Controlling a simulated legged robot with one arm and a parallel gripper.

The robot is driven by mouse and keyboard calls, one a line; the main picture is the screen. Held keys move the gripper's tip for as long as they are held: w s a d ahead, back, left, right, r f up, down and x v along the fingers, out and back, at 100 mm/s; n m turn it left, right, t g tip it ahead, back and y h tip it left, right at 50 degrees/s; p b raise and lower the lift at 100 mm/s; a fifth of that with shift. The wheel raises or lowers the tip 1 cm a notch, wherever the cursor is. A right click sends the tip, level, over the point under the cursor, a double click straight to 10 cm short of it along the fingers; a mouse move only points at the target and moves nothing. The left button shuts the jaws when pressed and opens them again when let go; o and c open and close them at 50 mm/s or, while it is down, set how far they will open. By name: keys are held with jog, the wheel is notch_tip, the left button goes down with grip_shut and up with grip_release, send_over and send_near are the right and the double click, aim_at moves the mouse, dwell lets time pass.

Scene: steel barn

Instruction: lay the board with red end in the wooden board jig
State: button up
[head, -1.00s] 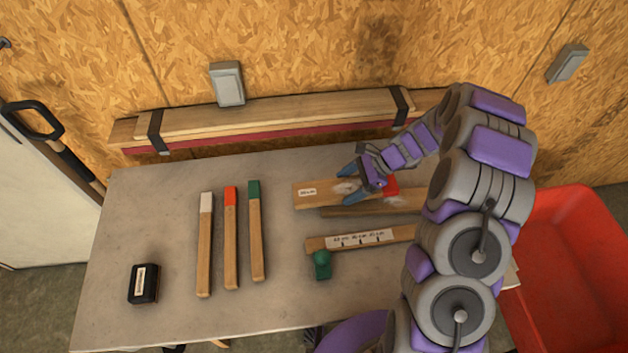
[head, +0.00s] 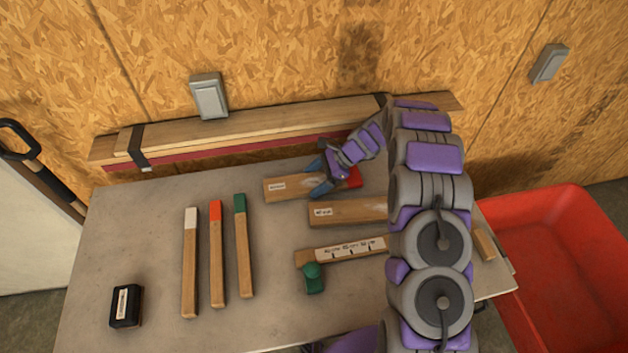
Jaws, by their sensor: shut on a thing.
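The board with red end (head: 285,189) is pale wood with a small label on its left end and a red right end (head: 353,177). It is at the back of the table in the head view. My gripper (head: 322,180) is shut across it near its middle, and the fingers hide part of it. The gap under it cannot be judged. The wooden board jig (head: 312,256) is nearer the front, with a marked white strip and a green knob or clamp (head: 313,277) at its left end. My arm hides its right part.
Another labelled board (head: 350,212) lies between the held board and the jig. Three sticks with white, red and green ends (head: 217,260) lie at the left, near a black box (head: 126,305). Strapped planks (head: 230,130) lie along the wall. A red bin (head: 550,260) stands at the right.

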jog(key=shift+d+r, duration=0.1)
jog(key=shift+d, duration=0.4)
jog(key=o, duration=0.8)
jog(key=shift+a, duration=0.2)
jog(key=shift+o, duration=1.2)
jog(key=shift+a, duration=0.6)
jog(key=shift+d, duration=0.55)
jog(key=p+v, duration=0.2)
jog(key=v, duration=0.8)
jog(key=shift+w+d+r+p, duration=0.1)
jog(key=shift+r+p, duration=0.25)
jog(key=shift+d+r, duration=0.35)
jog(key=shift+d, duration=0.2)
jog(key=shift+a+r, duration=0.15)
jog(key=shift+r, duration=0.1)
jog(key=s+r+n+h, duration=0.4)
jog(key=s+r+n, duration=0.3)
jog(key=s+r, duration=1)
jog(key=s+d+r+n+h, duration=0.1)
jog(key=s+d+n, duration=0.3)
jog(key=s, duration=0.9)
jog(key=s+d+n+h, duration=0.3)
jog(key=s+d+n, duration=0.1)
jog(key=s, duration=1)
jog(key=shift+s+r+h, duration=0.3)
jog(key=shift+r+h, duration=0.1)
